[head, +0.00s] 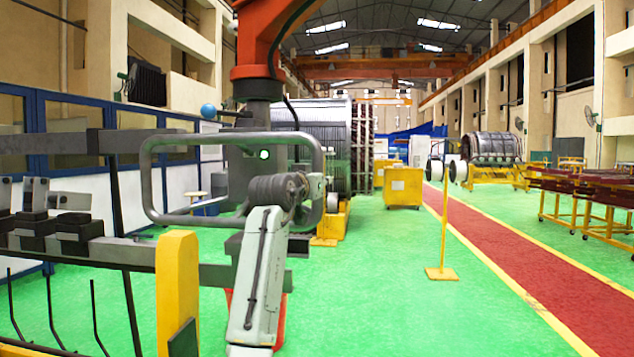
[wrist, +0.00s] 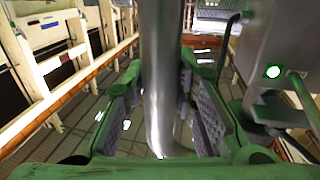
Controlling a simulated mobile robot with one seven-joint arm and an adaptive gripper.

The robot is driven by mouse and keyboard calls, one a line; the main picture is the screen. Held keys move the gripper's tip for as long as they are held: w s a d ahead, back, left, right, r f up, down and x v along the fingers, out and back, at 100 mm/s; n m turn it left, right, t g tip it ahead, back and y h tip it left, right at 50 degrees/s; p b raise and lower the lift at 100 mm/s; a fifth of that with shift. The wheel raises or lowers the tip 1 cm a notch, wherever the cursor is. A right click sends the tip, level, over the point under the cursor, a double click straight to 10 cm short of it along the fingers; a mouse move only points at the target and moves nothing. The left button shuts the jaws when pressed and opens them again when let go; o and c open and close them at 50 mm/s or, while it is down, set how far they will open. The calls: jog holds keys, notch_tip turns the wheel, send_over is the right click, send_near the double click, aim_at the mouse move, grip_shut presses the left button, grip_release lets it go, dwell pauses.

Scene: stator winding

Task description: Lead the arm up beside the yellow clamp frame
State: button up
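The yellow clamp frame shows in the head view as a yellow upright (head: 178,285) in the left foreground, with grey rails and dark clamp blocks (head: 75,232) running left from it. The orange and dark grey arm (head: 257,82) hangs down behind it, with a rounded tubular handle (head: 160,140) and a lit green lamp (head: 264,154). In the wrist view the handle's metal tube (wrist: 163,80) passes between the green-framed fingers of my gripper (wrist: 162,75). The finger ends appear to press on both its sides. In the head view my own wrist hides the fingers.
A large ribbed stator cylinder (head: 318,140) stands behind the arm. A yellow box (head: 403,187) and a thin yellow post (head: 443,230) stand to the right. Green floor (head: 400,300) is open right of my arm, beside a red walkway (head: 540,270).

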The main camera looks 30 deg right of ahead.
jog(key=o, duration=0.4)
jog(key=shift+o, duration=0.2)
jog(key=shift+a, duration=0.1)
jog(key=v, duration=1.2)
